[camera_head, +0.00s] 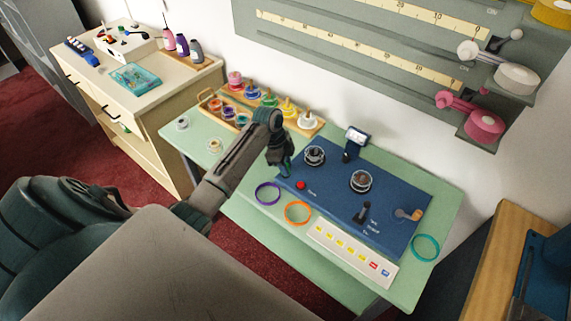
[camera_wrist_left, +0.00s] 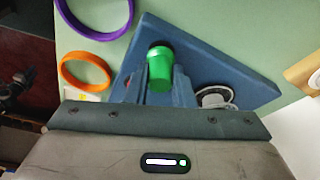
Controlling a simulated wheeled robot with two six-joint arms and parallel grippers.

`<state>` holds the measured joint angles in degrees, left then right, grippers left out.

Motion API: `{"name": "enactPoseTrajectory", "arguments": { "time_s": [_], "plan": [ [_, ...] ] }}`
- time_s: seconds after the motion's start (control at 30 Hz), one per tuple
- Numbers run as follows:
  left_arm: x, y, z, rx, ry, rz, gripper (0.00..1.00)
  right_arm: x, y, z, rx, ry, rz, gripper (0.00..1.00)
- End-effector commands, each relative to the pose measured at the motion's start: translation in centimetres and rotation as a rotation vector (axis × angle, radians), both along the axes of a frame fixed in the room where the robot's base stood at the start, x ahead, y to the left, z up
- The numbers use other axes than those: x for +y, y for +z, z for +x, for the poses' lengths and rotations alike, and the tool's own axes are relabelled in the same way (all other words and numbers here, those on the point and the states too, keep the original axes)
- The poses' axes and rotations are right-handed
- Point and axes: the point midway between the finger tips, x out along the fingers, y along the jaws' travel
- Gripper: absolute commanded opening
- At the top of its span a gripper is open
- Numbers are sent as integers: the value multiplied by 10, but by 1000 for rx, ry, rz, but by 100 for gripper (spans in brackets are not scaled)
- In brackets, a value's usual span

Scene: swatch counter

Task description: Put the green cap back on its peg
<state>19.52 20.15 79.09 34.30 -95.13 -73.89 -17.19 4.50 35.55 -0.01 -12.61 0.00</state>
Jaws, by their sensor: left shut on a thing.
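The green cap (camera_wrist_left: 160,68) sits between the fingertips of my left gripper (camera_wrist_left: 158,88) in the left wrist view. My left gripper (camera_head: 285,168) is shut on it, over the left edge of the blue board. The cap is hidden in the head view. A wooden rack (camera_head: 318,129) at the back of the green table carries a row of coloured caps on pegs, with a pink one (camera_head: 235,80) at the left and a white one (camera_head: 308,120) at the right. My forearm hides part of the rack, and I cannot make out a bare peg. My right gripper is not in view.
The blue board (camera_head: 325,185) holds two round dials, a lever and a small display (camera_head: 356,136). A purple ring (camera_head: 267,193), an orange ring (camera_head: 298,213) and a teal ring (camera_head: 426,247) lie around it. A tray of small pots (camera_head: 226,108) stands left of my arm.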

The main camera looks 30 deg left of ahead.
Motion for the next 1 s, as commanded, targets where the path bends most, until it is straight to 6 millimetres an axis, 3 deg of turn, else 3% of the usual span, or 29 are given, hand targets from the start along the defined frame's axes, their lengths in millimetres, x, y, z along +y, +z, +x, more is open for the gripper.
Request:
{"name": "enactPoseTrajectory", "arguments": {
  "time_s": [0.27,0.3,0.43,1.0],
  "plan": [
    [0,-2,0,0,0,0,0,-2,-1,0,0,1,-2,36],
    [0,-2,0,0,0,0,24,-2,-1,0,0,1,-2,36],
    [0,-2,0,0,0,0,47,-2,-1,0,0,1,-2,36],
    [0,-2,0,0,0,0,47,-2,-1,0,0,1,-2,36]
  ]
}}
